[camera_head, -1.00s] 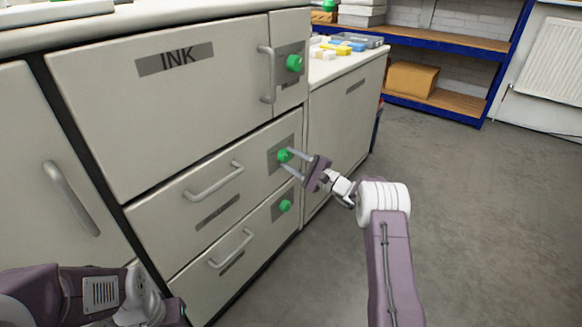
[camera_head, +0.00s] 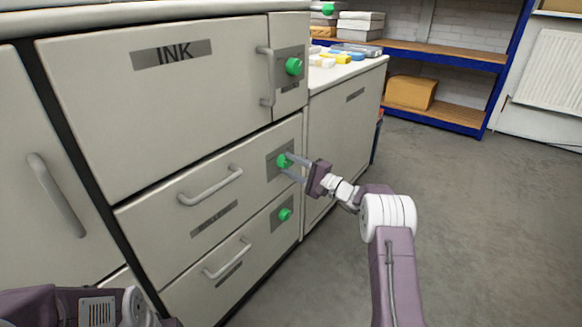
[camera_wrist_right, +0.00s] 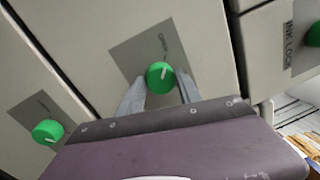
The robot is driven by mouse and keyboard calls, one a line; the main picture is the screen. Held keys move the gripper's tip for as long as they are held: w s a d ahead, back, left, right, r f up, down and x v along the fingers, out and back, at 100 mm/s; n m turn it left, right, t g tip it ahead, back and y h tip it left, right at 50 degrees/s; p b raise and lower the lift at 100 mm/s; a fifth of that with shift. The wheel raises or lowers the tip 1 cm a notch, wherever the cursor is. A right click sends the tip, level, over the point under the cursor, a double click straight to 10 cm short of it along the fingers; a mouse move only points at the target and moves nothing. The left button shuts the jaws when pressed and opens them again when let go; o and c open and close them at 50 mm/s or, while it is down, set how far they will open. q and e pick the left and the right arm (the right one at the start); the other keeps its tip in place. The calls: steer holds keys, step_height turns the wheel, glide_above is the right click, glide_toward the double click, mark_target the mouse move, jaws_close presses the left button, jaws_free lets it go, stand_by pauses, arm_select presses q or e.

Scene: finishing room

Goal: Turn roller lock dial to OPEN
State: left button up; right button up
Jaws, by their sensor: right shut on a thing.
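A round green dial (camera_head: 283,161) sits on a grey plate at the right end of the middle drawer, whose label is too blurred to read surely. My right gripper (camera_head: 286,163) is shut on this dial, one finger on each side. In the right wrist view, the dial (camera_wrist_right: 159,76) lies between the fingertips (camera_wrist_right: 160,82). Its white mark points up and slightly right, roughly toward small lettering on the plate that looks like OPEN. Only part of my left arm shows at the lower left of the head view; its fingers are out of sight.
Another green dial (camera_head: 285,214) is on the lower drawer, and one (camera_head: 294,66) is beside the INK drawer (camera_head: 150,110). Bar handles (camera_head: 210,186) stick out from the drawer fronts. A lower cabinet (camera_head: 343,125) stands to the right. The floor (camera_head: 470,220) at right is clear.

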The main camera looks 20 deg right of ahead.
steer(key=o, duration=1.4)
steer(key=shift+c, duration=0.2)
steer(key=shift+s+d, duration=0.15)
steer(key=p+v, duration=0.4)
steer(key=v, duration=0.4)
steer(key=shift+s+d, duration=0.2)
steer(key=shift+s, duration=0.1)
steer(key=shift+f, duration=0.1)
